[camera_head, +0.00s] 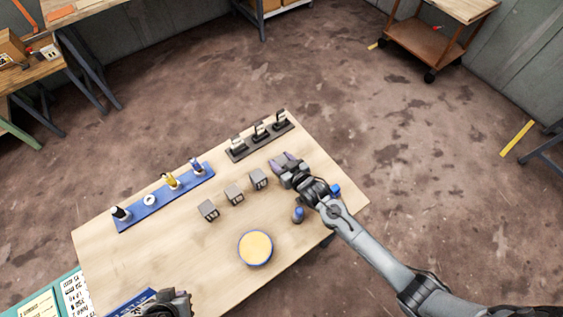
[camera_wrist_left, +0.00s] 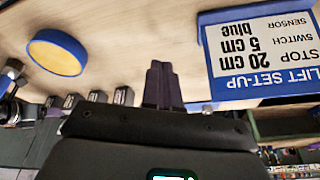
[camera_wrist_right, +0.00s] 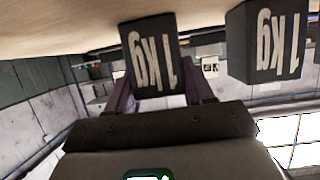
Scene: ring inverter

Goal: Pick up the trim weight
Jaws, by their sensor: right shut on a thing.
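My right gripper (camera_head: 283,160) is shut on a dark grey block marked 1kg (camera_wrist_right: 151,58), which sits between its two purple fingers in the right wrist view. In the head view I cannot clearly make out this block at the gripper. A second 1kg block (camera_wrist_right: 265,45) stands beside it in the right wrist view. Three grey blocks stand in a row on the table, at the left (camera_head: 208,210), middle (camera_head: 234,195) and right (camera_head: 258,179). My left gripper (camera_wrist_left: 160,85) has its fingers together with nothing between them, near the table's front edge.
A round yellow disc with a blue rim (camera_head: 256,247) lies on the table (camera_head: 180,250). A blue rack (camera_head: 150,208) and a dark rack (camera_head: 240,154) line the back. A small blue-topped item (camera_head: 298,215) stands beside my right arm. A blue-edged set-up sign (camera_wrist_left: 262,55) is near my left gripper.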

